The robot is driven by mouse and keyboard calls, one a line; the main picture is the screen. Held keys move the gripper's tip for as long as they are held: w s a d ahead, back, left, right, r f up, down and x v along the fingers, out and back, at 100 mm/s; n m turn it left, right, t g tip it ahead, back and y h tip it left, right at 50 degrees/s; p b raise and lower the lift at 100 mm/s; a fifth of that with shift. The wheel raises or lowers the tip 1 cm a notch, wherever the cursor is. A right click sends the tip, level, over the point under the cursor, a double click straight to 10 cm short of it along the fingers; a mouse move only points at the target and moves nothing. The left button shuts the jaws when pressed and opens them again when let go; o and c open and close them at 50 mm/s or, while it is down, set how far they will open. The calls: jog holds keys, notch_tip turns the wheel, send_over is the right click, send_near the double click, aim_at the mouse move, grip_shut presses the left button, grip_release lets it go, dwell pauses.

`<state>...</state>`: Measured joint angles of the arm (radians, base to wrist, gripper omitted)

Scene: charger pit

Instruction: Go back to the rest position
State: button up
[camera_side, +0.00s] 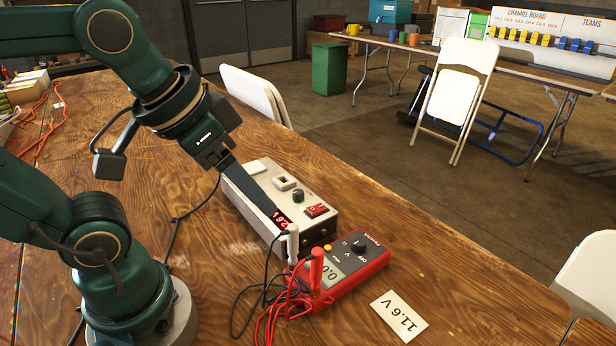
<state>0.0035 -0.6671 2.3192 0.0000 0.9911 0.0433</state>
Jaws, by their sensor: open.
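My gripper (272,210) reaches down from the upper left, its long dark fingers tilted over the grey charger box (262,172). It is open, and I see nothing held in it. From this angle I cannot tell whether the fingertips touch the box.
A red multimeter (373,262) lies in front of the box. A pale probe (292,242) and a red probe (316,268) stand upright near it, with loose black and red leads (268,300). A card reading 11.6 V (399,315) lies to the right.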

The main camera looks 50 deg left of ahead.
jog(key=s+f, duration=0.1)
jog(key=f, duration=0.2)
jog(key=shift+s+n, duration=0.3)
jog(key=shift+s, duration=0.05)
